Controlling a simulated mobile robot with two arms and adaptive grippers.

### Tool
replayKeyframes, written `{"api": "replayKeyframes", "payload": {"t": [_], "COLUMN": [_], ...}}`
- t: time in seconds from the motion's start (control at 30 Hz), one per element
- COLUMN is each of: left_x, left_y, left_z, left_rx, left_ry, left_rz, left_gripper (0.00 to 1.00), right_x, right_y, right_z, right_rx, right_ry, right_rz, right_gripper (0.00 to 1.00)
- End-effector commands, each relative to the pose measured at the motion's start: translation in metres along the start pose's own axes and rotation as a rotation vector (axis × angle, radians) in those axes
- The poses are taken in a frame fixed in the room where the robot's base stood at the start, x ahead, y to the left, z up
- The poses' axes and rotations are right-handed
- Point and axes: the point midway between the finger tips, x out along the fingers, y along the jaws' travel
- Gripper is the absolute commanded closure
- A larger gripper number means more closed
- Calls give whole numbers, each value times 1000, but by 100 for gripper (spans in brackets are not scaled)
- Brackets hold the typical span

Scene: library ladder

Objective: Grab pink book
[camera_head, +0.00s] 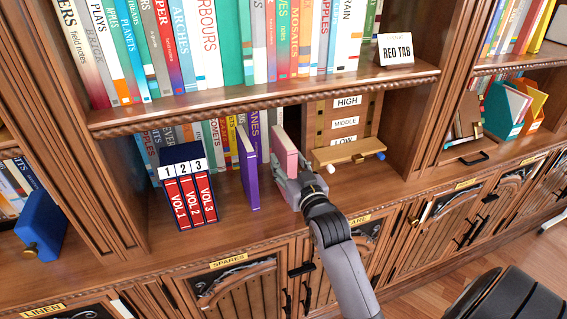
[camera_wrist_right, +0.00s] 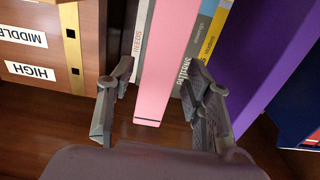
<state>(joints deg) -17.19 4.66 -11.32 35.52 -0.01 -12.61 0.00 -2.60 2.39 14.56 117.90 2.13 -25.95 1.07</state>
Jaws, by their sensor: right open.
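The pink book (camera_head: 285,152) stands upright on the lower shelf, to the right of a purple book (camera_head: 248,170). My right gripper (camera_head: 299,185) is at the front of the pink book and hides its lower part in the head view. In the right wrist view, the pink book (camera_wrist_right: 167,62) lies between the two open fingers of my right gripper (camera_wrist_right: 160,105). The fingers stand apart on either side of its spine, and I cannot tell whether either one touches it. My left gripper is not in view.
The purple book also shows close by in the right wrist view (camera_wrist_right: 262,70). A blue holder with red volumes (camera_head: 190,190) stands at the left. A board marked HIGH, MIDDLE, LOW (camera_head: 343,125) stands at the right. The upper shelf edge (camera_head: 260,100) runs above.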

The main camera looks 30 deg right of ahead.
Motion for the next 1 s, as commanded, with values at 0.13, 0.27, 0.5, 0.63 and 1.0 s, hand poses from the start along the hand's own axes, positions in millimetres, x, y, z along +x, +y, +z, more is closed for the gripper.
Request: {"api": "replayKeyframes", "payload": {"t": [0.13,0.27,0.5,0.63,1.0], "left_x": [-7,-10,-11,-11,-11], "left_y": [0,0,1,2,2], "left_z": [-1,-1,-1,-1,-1], "left_rx": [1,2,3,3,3], "left_ry": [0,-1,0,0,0], "left_rz": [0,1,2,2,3], "left_gripper": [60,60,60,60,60], "right_x": [20,39,50,50,50], "right_y": [3,4,4,4,4], "right_z": [-4,-3,-1,-1,-1], "right_rx": [0,1,0,0,0], "right_ry": [1,0,0,0,0], "right_rz": [0,0,0,0,0], "right_gripper": [53,53,53,54,79]}}
